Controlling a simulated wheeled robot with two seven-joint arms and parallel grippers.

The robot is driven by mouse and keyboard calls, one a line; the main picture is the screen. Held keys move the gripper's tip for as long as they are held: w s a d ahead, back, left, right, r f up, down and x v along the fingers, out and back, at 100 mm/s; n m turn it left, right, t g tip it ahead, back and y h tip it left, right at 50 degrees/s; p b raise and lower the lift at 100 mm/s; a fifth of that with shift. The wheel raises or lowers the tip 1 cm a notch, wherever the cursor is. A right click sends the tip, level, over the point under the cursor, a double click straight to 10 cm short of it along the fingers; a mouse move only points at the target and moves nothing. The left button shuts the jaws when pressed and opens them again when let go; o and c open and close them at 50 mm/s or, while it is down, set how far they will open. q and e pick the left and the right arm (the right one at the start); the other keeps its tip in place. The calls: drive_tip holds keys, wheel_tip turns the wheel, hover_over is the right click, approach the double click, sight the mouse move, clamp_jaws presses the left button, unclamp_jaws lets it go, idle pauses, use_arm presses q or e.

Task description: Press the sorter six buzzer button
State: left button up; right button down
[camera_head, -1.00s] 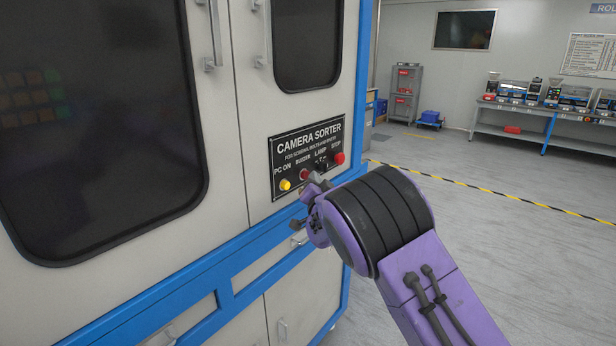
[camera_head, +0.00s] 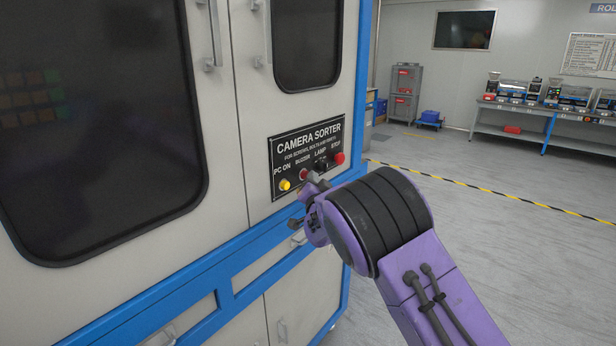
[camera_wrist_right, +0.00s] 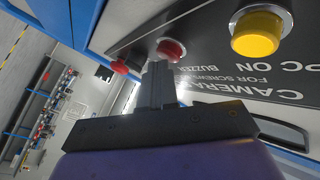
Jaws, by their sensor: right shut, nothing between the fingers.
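The sorter's black control panel (camera_head: 308,139) is on the cabinet front and carries a row of buttons under the "CAMERA SORTER" lettering. The red buzzer button (camera_head: 304,174) sits between the yellow PC ON button (camera_head: 285,185) and the black lamp switch (camera_head: 321,165). My right gripper (camera_head: 312,178) is shut and empty, its fingertips right by the buzzer button. In the right wrist view the closed fingers (camera_wrist_right: 157,72) point at the red buzzer button (camera_wrist_right: 171,49) and overlap its lower edge. I cannot tell whether they touch it. My left gripper is not in view.
The red stop button (camera_head: 339,158) is at the panel's right end. Cabinet door handles (camera_head: 262,35) stick out above the panel. The floor to the right is open, with a yellow-black line (camera_head: 500,198) and a workbench (camera_head: 540,117) at the back.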

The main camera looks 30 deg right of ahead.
drive_tip(key=shift+s+d, duration=0.25)
drive_tip(key=shift+s, duration=0.45)
drive_tip(key=s, duration=0.1)
drive_tip(key=s+d, duration=0.1)
drive_tip(key=s, duration=0.1)
drive_tip(key=s+d, duration=0.1)
drive_tip(key=shift+s, duration=0.3)
idle(0.5)
